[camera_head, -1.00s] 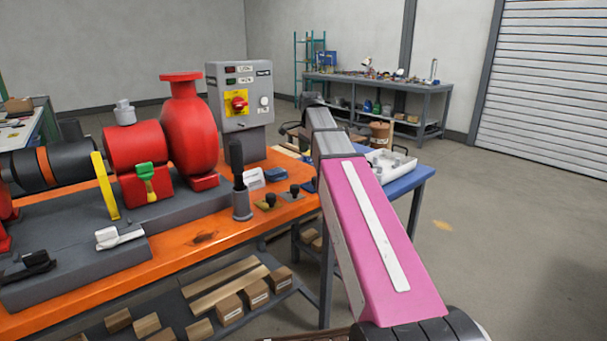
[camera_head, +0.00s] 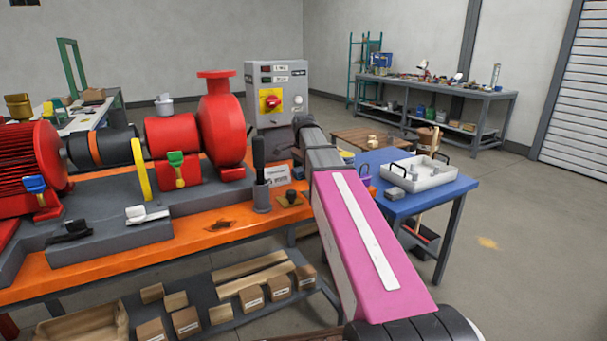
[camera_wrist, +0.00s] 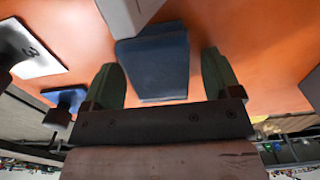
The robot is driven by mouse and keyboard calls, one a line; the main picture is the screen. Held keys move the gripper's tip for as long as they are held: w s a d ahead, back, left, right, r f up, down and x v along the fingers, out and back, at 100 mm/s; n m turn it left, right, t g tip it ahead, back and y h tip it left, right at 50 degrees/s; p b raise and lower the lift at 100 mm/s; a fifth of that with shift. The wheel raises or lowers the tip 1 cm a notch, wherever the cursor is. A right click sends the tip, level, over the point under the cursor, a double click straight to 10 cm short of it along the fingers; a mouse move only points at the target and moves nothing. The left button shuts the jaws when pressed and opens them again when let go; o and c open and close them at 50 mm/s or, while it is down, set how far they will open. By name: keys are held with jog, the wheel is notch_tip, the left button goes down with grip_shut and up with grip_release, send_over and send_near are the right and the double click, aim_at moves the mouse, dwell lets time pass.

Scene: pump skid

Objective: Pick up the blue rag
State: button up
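The blue rag (camera_wrist: 152,65) is a dark blue folded block on the orange bench top (camera_wrist: 265,50) in the wrist view. My gripper (camera_wrist: 165,78) is open, with one dark green finger on each side of the rag and a visible gap on the right. The fingers appear apart from the rag, though the left one is close to it. I cannot tell the fingertips' height above the bench.
A pale grey object (camera_wrist: 128,15) stands close beyond the rag. A white plate marked 3 (camera_wrist: 35,60) and a blue plate (camera_wrist: 68,98) lie to the left in the wrist view. The grey control box (camera_head: 278,92) and a black-handled tool (camera_head: 260,180) stand near my arm.

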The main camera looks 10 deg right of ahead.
jog(key=c, duration=0.7)
jog(key=shift+c, duration=0.2)
notch_tip(320, 180, up, 10)
jog(key=shift+d, duration=0.1)
jog(key=shift+o, duration=1.2)
jog(key=shift+c, duration=0.8)
